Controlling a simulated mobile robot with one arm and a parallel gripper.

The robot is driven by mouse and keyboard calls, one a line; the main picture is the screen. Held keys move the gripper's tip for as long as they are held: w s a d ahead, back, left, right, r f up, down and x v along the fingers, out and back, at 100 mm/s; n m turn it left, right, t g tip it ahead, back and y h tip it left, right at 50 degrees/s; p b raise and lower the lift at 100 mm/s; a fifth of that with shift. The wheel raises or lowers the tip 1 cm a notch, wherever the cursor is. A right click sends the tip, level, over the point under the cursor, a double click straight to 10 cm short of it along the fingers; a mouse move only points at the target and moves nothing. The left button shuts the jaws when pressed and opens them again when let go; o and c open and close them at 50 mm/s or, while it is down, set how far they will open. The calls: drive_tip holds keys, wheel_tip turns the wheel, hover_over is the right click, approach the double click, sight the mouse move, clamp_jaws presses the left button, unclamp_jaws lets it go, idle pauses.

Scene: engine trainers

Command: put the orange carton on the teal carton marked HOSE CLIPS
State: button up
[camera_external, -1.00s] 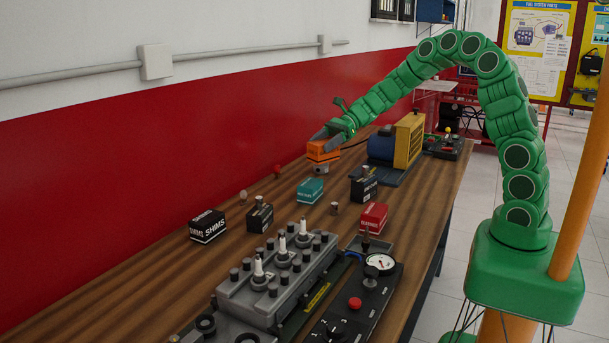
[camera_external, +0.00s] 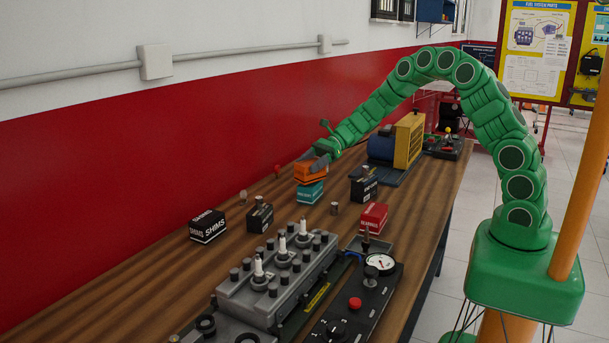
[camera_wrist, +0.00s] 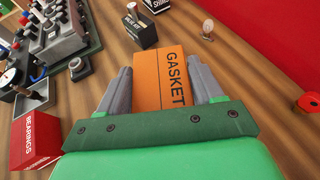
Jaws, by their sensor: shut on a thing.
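The orange carton (camera_external: 310,172) is between the fingers of my gripper (camera_external: 318,163). In the wrist view the orange carton (camera_wrist: 163,77) shows the word GASKET, and a finger of my gripper (camera_wrist: 164,92) lies along each side of it. The teal carton (camera_external: 310,192) sits on the bench directly below the orange one in the external view. Its lettering is too small to read. I cannot tell whether the two cartons touch. The teal carton is hidden in the wrist view.
A black carton (camera_external: 364,187) stands right of the teal one, and a red BEARINGS carton (camera_external: 374,217) nearer the front. Another black carton (camera_external: 260,216) and a SHIMS carton (camera_external: 208,226) stand to the left. A red knob (camera_external: 277,171) and small posts stand close by.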

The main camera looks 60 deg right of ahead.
drive_tip(key=shift+f, duration=0.45)
drive_tip(key=o, duration=1.3)
drive_tip(key=shift+f, duration=0.1)
